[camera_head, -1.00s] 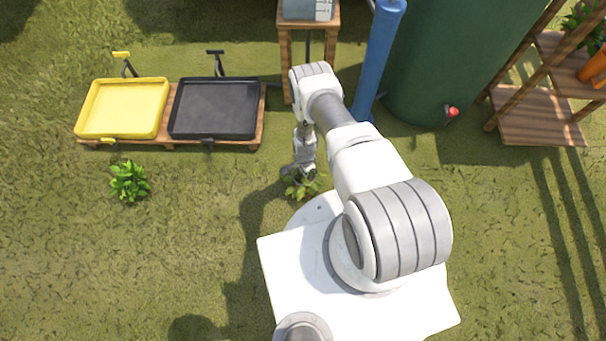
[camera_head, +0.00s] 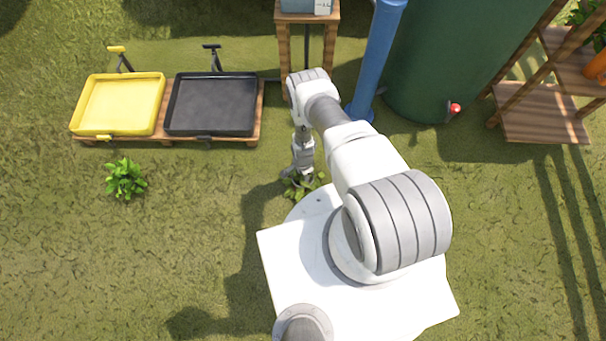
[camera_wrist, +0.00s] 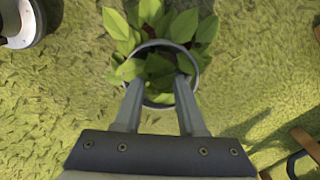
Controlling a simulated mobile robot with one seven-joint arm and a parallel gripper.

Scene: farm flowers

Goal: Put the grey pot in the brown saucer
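The grey pot (camera_wrist: 196,60) shows in the wrist view as a round grey rim around a leafy green plant. Its plant shows in the head view (camera_head: 303,187) on the grass beside my base, with the pot itself hidden. My gripper (camera_wrist: 159,84) points down at the pot. Its two fingers are apart, with their tips over the rim area and leaves between and beyond them. I cannot tell whether either finger touches the pot. I cannot make out the brown saucer in either view.
A yellow tray (camera_head: 120,103) and a black tray (camera_head: 212,104) sit on a low wooden pallet at the upper left. A leafy plant (camera_head: 125,179) stands below them. A green tank (camera_head: 445,55), a blue pipe (camera_head: 378,50) and wooden shelves (camera_head: 540,115) stand behind. Open grass lies left.

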